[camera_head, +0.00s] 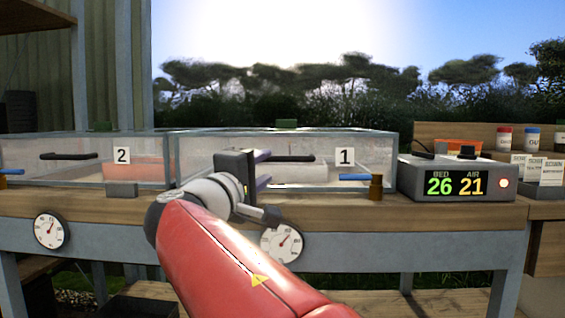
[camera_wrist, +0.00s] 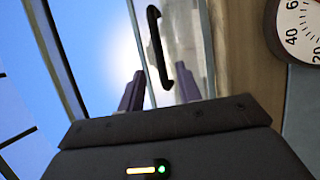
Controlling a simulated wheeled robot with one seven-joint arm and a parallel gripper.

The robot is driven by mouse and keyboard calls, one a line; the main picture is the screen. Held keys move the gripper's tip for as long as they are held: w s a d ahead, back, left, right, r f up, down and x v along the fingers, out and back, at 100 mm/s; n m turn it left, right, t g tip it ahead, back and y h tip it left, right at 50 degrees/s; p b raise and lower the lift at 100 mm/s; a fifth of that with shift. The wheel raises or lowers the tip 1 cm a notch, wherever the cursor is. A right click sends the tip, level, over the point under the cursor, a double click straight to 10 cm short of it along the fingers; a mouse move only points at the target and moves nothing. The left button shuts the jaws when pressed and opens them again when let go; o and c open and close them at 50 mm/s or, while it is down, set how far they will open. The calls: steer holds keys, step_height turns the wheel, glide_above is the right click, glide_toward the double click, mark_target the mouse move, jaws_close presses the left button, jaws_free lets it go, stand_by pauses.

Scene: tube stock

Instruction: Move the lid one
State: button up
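The clear box marked 1 (camera_head: 375,178) stands on the wooden bench, with its see-through lid (camera_head: 300,133) on top, seemingly closed. A black bar handle (camera_head: 293,159) shows at the box; it also shows in the wrist view (camera_wrist: 157,45). My gripper (camera_head: 266,169) is in front of box 1, at the handle's left end in the head view. In the wrist view my gripper (camera_wrist: 160,85) has the handle ahead of the gap between the fingertips. Whether they touch the lid is unclear.
Box 2 (camera_head: 60,183) stands on the left, with its own black handle (camera_head: 68,156). A grey display unit (camera_head: 455,178) reading BED 26, AIR 21 stands right of box 1. Round gauges hang on the bench front (camera_head: 282,244). A blue lever (camera_head: 354,177) is at box 1's front.

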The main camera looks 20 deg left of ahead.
mark_target(277, 159)
steer(key=p+x, duration=0.1)
steer(key=x, duration=0.5)
steer(key=shift+w+d, duration=0.2)
steer(key=shift+w, duration=0.15)
jaws_close()
